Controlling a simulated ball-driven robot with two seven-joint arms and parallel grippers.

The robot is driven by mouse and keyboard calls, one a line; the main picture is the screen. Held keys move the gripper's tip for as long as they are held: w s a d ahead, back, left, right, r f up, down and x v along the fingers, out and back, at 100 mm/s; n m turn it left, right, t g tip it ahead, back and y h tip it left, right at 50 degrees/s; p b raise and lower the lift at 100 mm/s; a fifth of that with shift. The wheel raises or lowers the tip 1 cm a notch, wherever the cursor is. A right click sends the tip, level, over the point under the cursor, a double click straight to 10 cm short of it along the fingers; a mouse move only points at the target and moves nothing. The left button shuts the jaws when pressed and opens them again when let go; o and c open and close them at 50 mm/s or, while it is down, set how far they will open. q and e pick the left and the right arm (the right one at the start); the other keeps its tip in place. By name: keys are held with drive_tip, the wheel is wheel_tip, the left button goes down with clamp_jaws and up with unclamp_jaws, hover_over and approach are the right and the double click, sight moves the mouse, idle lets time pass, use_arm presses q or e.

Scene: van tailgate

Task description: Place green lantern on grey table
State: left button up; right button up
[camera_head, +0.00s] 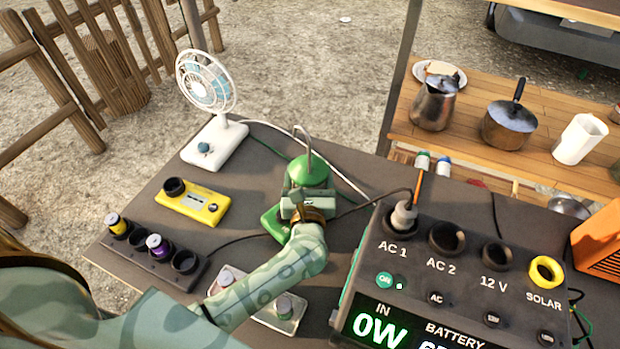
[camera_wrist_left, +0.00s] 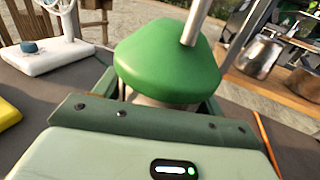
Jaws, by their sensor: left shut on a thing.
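The green lantern (camera_head: 309,171) has a green domed top and a metal hanging loop. It stands upright at the middle of the grey table (camera_head: 262,163); a green base part shows at its lower left. My left gripper (camera_head: 308,200) is shut on the lantern, below the domed top. In the left wrist view the green top (camera_wrist_left: 168,62) fills the upper middle, just beyond the gripper (camera_wrist_left: 150,100). The lantern's body is mostly hidden by my gripper, and I cannot tell whether its base touches the table. My right gripper is out of view.
A white fan (camera_head: 214,140), a yellow meter box (camera_head: 192,201) and a socket strip (camera_head: 152,252) with spools are on the left. A power station (camera_head: 455,280) stands at right, with a cable near the lantern. A wooden shelf (camera_head: 465,130) holds a kettle and pot.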

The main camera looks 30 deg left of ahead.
use_arm(q)
drive_tip(key=shift+f, duration=0.25)
drive_tip(key=shift+f, duration=0.1)
drive_tip(key=shift+f, duration=0.15)
drive_tip(key=o, duration=1.4)
drive_tip(key=shift+r, duration=0.3)
drive_tip(key=p+v, duration=0.1)
drive_tip(key=v, duration=1.1)
drive_tip(key=shift+f, duration=0.1)
